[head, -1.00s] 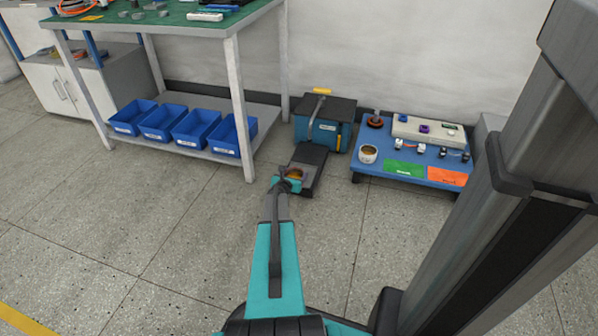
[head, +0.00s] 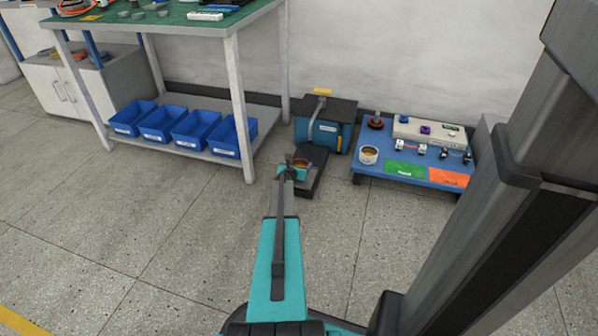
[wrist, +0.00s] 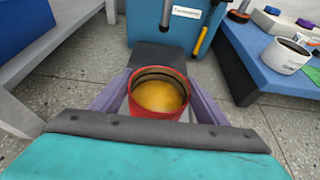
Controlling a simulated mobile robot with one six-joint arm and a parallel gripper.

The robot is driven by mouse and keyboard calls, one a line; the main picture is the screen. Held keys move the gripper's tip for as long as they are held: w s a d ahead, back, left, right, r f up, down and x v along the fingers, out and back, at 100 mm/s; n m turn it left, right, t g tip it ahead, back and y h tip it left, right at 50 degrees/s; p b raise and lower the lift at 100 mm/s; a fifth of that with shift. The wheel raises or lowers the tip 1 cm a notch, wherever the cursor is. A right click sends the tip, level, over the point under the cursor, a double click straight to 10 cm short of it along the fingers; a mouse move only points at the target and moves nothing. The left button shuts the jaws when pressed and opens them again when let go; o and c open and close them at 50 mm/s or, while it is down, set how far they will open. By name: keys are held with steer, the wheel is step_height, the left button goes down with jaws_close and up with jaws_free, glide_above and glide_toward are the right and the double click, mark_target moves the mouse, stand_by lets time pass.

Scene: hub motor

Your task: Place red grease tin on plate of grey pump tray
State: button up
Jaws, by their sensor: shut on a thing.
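The red tin (wrist: 158,112), open at the top with yellow-orange grease inside, stands upright between the two purple fingers of my gripper (wrist: 158,100). My gripper is shut on it. In the head view the tin (head: 300,162) shows small at the end of my arm, over the dark flat plate (head: 314,180). This plate extends forward from a teal box with a dark lid (head: 335,132); its far part shows behind the tin in the wrist view (wrist: 160,57). I cannot tell whether the tin touches the plate, as my gripper hides its underside.
A low blue platform (head: 408,178) stands to the right with a white tin (head: 368,155), green and orange cards and small parts. A workbench with several blue bins (head: 185,130) on its lower shelf is at left. The floor in front is clear.

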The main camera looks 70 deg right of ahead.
steer(key=shift+d, duration=0.1)
steer(key=shift+d+f, duration=0.15)
steer(key=shift+d, duration=0.5)
steer(key=shift+a+f+b, duration=0.1)
steer(key=shift+f+b, duration=1.15)
steer(key=shift+f, duration=0.45)
steer(key=shift+f, duration=0.15)
steer(key=o, duration=1.1)
steer(key=shift+a+r, duration=0.1)
steer(key=shift+r, duration=0.15)
steer(key=shift+p+v, duration=1.45)
steer(key=shift+v, duration=4.45)
